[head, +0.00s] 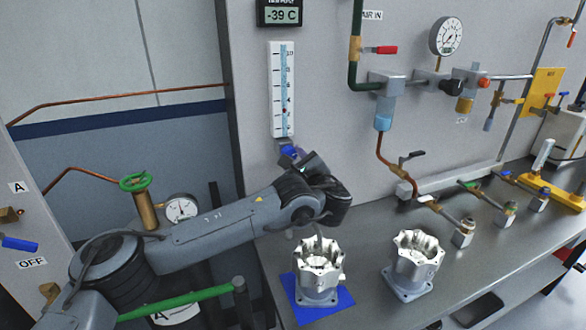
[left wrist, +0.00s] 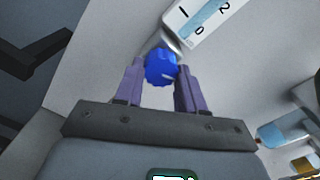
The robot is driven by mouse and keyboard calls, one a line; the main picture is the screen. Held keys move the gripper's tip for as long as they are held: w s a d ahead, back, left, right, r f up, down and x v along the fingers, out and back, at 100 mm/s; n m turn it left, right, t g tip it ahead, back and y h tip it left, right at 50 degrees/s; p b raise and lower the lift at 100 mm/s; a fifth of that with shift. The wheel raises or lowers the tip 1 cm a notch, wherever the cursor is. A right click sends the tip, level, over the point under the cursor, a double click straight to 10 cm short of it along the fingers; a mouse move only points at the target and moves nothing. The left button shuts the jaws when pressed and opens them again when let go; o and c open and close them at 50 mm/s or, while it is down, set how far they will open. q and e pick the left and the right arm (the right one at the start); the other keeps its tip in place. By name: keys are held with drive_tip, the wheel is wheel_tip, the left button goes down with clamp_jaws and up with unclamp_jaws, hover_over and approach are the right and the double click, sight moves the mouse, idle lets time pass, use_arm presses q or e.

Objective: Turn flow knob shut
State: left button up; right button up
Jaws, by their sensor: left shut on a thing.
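The blue flow knob (left wrist: 160,68) sits at the bottom end of the white flow meter (left wrist: 190,20) on the wall. In the left wrist view it lies between the two purple fingers of my left gripper (left wrist: 158,80), which is shut on it. A light mark shows on the knob's face. In the head view the flow meter (head: 282,90) has a numbered scale with a red mark low on it. The knob (head: 287,150) is partly covered there by my left gripper (head: 296,155), which reaches up to it from below. My right gripper is not in view.
Two machined housings stand on the bench, one (head: 319,268) on a blue mat (head: 333,306) and one (head: 414,262) to its right. A display (head: 280,14) reading -39 C hangs above the meter. Pipes with a red-handled valve (head: 384,50) and a gauge (head: 445,36) fill the wall at right.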

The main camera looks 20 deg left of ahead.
use_arm(q)
drive_tip(key=n+b, duration=0.4)
drive_tip(key=shift+f+n, duration=0.2)
drive_tip(key=shift+n, duration=0.2)
drive_tip(key=n+b, duration=0.3)
drive_tip(key=shift+n, duration=0.3)
drive_tip(key=n+b, duration=0.3)
drive_tip(key=n, duration=0.1)
drive_tip(key=shift+r, duration=0.2)
drive_tip(key=shift+r+n+b, duration=0.15)
drive_tip(key=shift+n+b, duration=0.6)
drive_tip(key=shift+n, duration=0.15)
drive_tip(key=o, duration=1.1)
drive_tip(key=shift+c, duration=0.2)
drive_tip(key=shift+d, duration=0.1)
